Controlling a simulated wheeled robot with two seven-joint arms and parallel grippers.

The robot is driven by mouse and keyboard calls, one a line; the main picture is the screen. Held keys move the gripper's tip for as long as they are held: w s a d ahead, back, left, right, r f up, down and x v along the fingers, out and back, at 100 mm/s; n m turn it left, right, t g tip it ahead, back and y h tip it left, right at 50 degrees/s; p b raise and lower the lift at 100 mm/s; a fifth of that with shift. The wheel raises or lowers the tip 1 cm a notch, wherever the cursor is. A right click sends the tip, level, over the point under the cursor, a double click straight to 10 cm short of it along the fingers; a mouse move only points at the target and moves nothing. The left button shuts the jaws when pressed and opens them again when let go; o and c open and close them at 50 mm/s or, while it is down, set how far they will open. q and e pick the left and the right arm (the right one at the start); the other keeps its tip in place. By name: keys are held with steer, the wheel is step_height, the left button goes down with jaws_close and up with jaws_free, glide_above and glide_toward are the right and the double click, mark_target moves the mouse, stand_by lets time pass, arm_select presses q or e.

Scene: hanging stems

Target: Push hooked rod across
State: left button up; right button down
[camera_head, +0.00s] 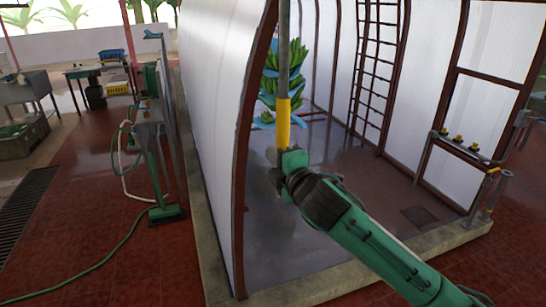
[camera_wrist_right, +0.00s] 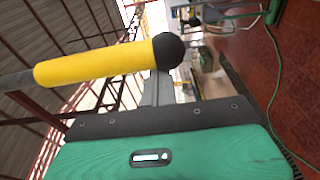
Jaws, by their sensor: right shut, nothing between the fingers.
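The hooked rod (camera_head: 283,122) hangs upright in the head view, a grey shaft with a yellow grip at its lower end. Its top runs out of the picture, so no hook shows. My right gripper (camera_head: 284,157) is at the lower end of the yellow grip. In the right wrist view the yellow grip (camera_wrist_right: 95,65) with its black ball end (camera_wrist_right: 168,50) lies across the shut fingers (camera_wrist_right: 157,85). The rod is beside the fingers, not between them; I cannot tell whether they touch. Green banana stems (camera_head: 268,88) with blue pieces hang behind the rod. My left gripper is not in view.
A white panel wall (camera_head: 215,100) with a brown edge stands just left of the rod. A ladder (camera_head: 376,70) leans at the back. A railing (camera_head: 465,150) with yellow knobs is on the right. The grey floor (camera_head: 340,180) inside is mostly clear.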

steer(key=w+d+p, duration=0.1)
steer(key=w+d, duration=0.3)
steer(key=d, duration=0.9)
steer(key=shift+p, duration=0.4)
steer(key=shift+w+r, duration=0.1)
